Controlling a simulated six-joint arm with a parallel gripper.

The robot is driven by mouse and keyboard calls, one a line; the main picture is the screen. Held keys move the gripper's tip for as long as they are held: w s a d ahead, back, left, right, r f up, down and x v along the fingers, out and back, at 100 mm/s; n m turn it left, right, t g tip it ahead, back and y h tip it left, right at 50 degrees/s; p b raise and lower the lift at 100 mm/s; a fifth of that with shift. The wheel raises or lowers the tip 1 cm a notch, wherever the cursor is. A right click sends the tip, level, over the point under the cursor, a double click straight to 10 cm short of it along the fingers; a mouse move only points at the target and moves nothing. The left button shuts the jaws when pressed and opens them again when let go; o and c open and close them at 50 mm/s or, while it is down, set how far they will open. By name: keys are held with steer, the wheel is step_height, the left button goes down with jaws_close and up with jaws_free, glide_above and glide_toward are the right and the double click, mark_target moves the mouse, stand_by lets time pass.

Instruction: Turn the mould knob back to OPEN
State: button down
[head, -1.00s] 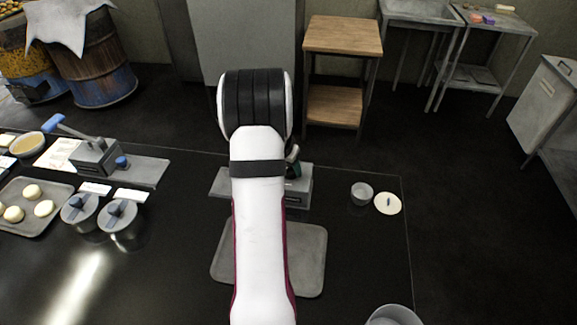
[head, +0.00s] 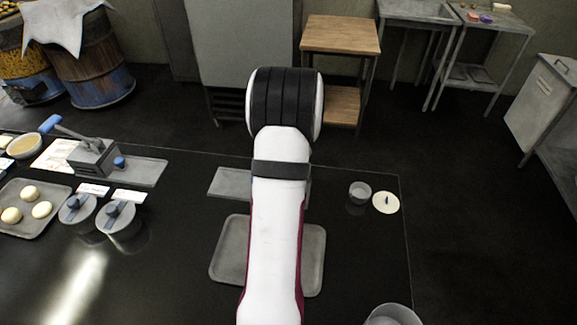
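A grey block-like fixture stands behind my arm in the middle of the counter; only its flat grey plate (head: 230,182) shows, and its body and any knob are hidden. A similar grey fixture (head: 92,158) stands at the left, with a long blue-handled lever and a blue knob (head: 119,162) on its right side. I cannot tell from this view which knob is the mould knob, or read any OPEN mark. My white and black arm covers the centre. My gripper is not visible.
An empty tray (head: 229,262) lies partly under my arm's outline. A small cup (head: 360,193) and pale disc (head: 386,202) sit at right. The right counter is mostly clear.

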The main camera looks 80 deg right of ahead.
stand_by(0.4)
steer(key=shift+c, duration=1.5)
jaws_free()
steer(key=v, duration=1.5)
steer(key=shift+s+a+r, duration=0.2)
steer(key=shift+s+r, duration=0.05)
steer(key=shift+r, duration=0.05)
